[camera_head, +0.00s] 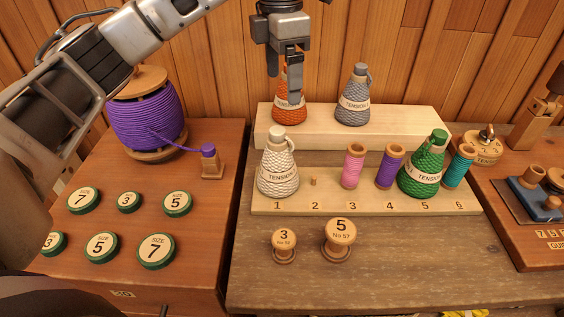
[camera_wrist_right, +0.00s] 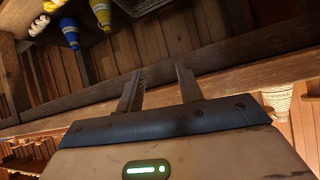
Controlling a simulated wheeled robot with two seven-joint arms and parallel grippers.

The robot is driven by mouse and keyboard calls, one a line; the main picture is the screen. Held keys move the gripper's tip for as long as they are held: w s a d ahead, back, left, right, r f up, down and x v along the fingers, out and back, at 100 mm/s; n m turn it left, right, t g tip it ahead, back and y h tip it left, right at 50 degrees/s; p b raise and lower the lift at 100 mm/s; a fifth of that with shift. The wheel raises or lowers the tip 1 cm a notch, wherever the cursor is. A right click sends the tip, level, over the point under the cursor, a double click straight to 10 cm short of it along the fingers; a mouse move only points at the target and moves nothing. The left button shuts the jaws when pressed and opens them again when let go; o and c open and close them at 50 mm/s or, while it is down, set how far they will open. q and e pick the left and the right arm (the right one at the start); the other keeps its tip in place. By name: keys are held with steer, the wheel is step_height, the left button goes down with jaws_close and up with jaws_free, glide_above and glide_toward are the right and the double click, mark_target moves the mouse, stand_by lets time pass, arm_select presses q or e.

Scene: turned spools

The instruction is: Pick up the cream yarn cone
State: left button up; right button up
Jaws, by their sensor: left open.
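The right gripper is not seen in the head view.
A grey cone (camera_head: 353,97) stands on the raised back shelf (camera_head: 405,126). A pink spool (camera_head: 352,168), a purple spool (camera_head: 389,168), a green cone (camera_head: 424,170) and a teal spool (camera_head: 458,168) share the front shelf (camera_head: 330,205). Two wooden spools stand in front.

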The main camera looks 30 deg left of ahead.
mark_target(279, 127)
arm_select(q)
steer(key=f, duration=0.6)
steer(key=f+b, duration=0.1)
steer(key=f, duration=0.3)
steer(key=shift+s+a, duration=0.1)
steer(key=shift+a, duration=0.2)
steer(key=shift+s+f, duration=0.15)
steer(key=shift+f, duration=0.75)
steer(key=shift+s+f, duration=0.2)
steer(key=shift+f, duration=0.75)
steer(key=shift+s+f, duration=0.15)
steer(key=shift+f, duration=0.75)
steer(key=shift+r, duration=0.1)
steer(key=c, duration=1.7)
